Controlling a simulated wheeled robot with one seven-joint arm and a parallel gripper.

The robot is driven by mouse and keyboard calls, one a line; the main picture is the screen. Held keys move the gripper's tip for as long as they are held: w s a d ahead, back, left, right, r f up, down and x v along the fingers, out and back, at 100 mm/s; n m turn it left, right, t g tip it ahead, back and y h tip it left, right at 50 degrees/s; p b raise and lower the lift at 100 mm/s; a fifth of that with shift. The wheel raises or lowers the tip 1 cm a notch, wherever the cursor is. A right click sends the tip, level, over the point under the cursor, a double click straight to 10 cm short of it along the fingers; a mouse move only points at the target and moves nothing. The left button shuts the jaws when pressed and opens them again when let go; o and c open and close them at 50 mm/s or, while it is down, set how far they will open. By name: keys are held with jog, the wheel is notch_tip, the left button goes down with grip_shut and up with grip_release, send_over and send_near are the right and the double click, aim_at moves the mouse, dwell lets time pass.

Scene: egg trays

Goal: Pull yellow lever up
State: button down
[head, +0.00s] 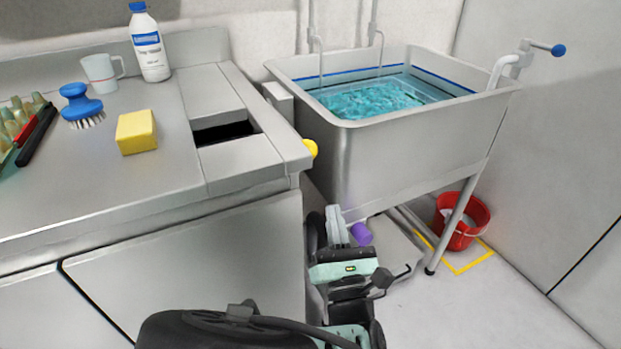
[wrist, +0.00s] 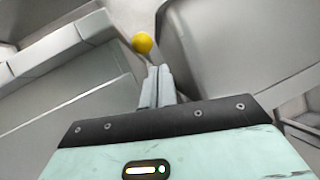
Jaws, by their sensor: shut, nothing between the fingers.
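The yellow lever's round knob (head: 311,148) sticks out at the right end of the counter, in the gap beside the sink basin. In the wrist view the yellow knob (wrist: 142,42) is just beyond my fingertips, a little to the left. A short shaft runs down from it behind my fingers; most of it is hidden. My gripper (head: 333,210) is below the knob in the head view, pointing up. In the wrist view my gripper (wrist: 158,70) has its fingers together with nothing between them. It looks apart from the knob.
A steel sink (head: 345,165) with blue water stands right of the gap. The counter (head: 90,195) on the left holds a yellow sponge (head: 136,132), a blue brush (head: 80,103), a mug (head: 102,72) and a bottle (head: 149,45). A purple object (head: 361,234) and red bucket (head: 462,222) are lower down.

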jog(key=y, duration=0.1)
jog(key=a+n+y, duration=0.1)
jog(key=a+f+n+y, duration=0.1)
jog(key=shift+s+g, duration=0.35)
jog(key=shift+g, duration=0.05)
jog(key=x, duration=1)
jog(key=shift+r, duration=0.1)
